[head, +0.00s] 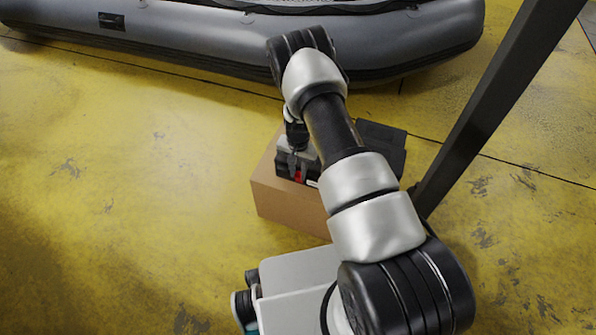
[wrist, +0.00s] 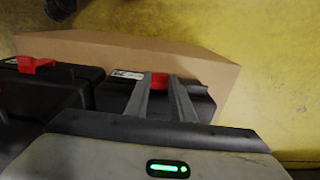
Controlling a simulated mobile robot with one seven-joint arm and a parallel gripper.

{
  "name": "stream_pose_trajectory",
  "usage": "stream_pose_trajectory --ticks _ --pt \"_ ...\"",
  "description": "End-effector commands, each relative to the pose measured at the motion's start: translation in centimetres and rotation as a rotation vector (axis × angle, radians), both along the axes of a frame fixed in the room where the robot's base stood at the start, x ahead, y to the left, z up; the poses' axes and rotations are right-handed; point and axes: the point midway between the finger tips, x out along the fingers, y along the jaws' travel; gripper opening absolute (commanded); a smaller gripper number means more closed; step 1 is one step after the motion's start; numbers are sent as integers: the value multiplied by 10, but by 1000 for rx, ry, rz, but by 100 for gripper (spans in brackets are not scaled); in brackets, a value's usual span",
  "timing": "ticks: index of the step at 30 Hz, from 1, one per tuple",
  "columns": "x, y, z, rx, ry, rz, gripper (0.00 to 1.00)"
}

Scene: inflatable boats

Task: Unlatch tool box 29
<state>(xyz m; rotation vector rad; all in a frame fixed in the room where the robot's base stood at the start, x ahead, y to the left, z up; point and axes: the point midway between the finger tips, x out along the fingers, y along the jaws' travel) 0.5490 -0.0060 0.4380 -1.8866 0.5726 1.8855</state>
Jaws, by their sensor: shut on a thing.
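A black tool box with a red latch (wrist: 159,82) and a small white label stands on a cardboard box; the label is too small to read. In the wrist view, my gripper (wrist: 158,78) has one finger on each side of the red latch and is shut on it. In the head view, my gripper (head: 297,166) reaches down to the black tool box (head: 283,163) and its red latch (head: 299,177). My arm hides part of the tool boxes there. A second black tool box (wrist: 70,75) with its own red latch (wrist: 36,65) sits to the left in the wrist view.
The cardboard box (head: 280,206) stands on the yellow floor (head: 140,180). A dark slab-like object (head: 388,142) shows right of my arm. A grey inflatable boat (head: 190,42) lies behind. A dark slanted post (head: 490,110) stands at right. The floor to the left is clear.

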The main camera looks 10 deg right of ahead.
Motion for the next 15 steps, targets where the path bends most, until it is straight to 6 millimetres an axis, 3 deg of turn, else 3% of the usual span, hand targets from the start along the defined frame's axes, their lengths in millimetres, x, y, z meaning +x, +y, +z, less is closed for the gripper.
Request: stream_pose_trajectory --ticks 15 --pt "-16 11 -4 -118 -170 7 0"
